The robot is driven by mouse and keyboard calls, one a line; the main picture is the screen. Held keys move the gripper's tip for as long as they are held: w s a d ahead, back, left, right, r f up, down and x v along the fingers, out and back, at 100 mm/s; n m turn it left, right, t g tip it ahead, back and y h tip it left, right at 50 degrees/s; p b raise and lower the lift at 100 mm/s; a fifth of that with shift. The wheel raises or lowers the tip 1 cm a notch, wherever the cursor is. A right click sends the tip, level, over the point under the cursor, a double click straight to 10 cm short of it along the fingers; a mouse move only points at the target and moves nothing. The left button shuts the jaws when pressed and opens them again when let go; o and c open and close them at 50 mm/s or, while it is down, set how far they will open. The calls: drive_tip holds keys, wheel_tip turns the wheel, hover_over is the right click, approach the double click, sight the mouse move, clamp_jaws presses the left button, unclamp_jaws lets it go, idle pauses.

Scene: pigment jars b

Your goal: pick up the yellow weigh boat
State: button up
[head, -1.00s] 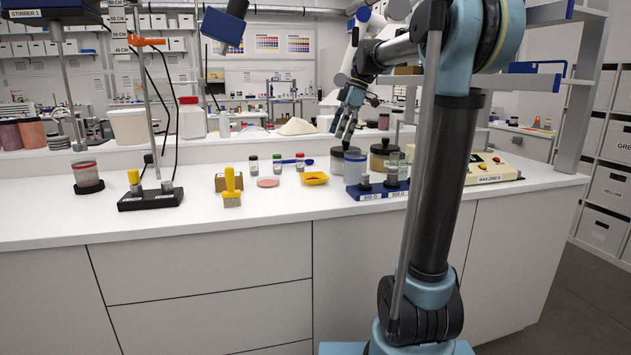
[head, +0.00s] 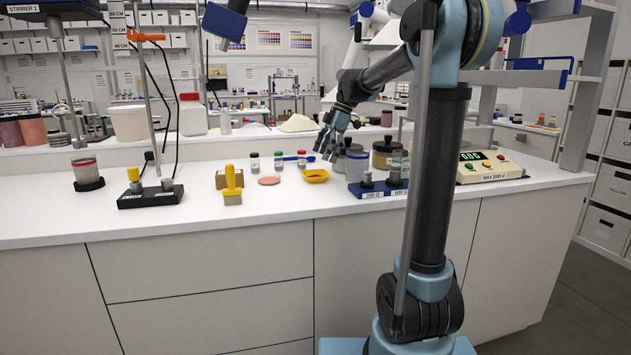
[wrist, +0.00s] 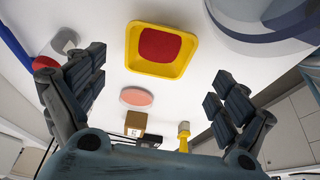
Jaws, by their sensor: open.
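The yellow weigh boat (head: 316,176) is a shallow square dish on the white bench, left of the balance and jars. In the wrist view the yellow weigh boat (wrist: 133,55) shows red powder inside it, and it lies beyond my fingertips. My gripper (head: 333,148) is above the bench, up and a little right of the boat in the head view. In the wrist view my gripper (wrist: 155,90) has its fingers spread wide apart with nothing between them. The fingers do not touch the boat.
Close to the boat are a blue spoon (head: 297,158), small vials (head: 278,161), a pink disc (head: 269,181), a cardboard box (head: 222,179) and a yellow brush (head: 232,186). A large jar (head: 357,165) stands just right of it. The bench front is clear.

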drive_tip(key=shift+x, duration=3.2)
drive_tip(key=shift+w, duration=0.2)
drive_tip(key=c, duration=0.9)
